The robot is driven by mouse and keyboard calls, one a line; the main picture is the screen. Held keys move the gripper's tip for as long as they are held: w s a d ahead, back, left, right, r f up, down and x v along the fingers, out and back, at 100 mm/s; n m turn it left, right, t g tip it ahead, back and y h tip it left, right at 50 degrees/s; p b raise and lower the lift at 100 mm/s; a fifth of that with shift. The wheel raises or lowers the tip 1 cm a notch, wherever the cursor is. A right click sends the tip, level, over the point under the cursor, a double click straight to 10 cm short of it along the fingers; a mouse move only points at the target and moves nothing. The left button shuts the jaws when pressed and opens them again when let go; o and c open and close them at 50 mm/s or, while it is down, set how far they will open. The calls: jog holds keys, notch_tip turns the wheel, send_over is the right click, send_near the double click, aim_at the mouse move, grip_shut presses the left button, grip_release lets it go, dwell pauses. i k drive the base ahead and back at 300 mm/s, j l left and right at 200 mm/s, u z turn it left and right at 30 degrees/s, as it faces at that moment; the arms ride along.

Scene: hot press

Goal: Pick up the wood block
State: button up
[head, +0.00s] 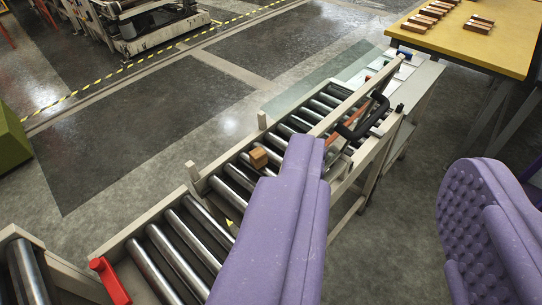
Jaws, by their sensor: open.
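A small wood block (258,158) sits on the metal rollers of the conveyor, just left of the tip of my left finger. My gripper (393,160) shows as two purple padded fingers, wide apart and empty. The left finger reaches over the conveyor and hides part of its rollers and near side. The right finger is over bare floor to the right. The block is outside the gap between the fingers, and I cannot tell how far above it they are.
The roller conveyor (155,240) has raised side rails and a red part (109,281) at lower left. A black handle (363,118) stands over its far part. A yellow table (512,45) at upper right holds several other wooden blocks (427,17). Open floor (135,130) lies left.

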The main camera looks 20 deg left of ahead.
aim_at(259, 157)
jog(key=i+u, duration=0.15)
jog(key=u, duration=0.25)
jog(key=i+l+u, duration=0.1)
jog(key=u, duration=0.35)
jog(key=i+l+u, duration=0.2)
jog(key=u, duration=0.2)
jog(key=i+l, duration=0.3)
jog(key=l, duration=0.15)
jog(key=i+l, duration=0.3)
jog(key=l, duration=0.1)
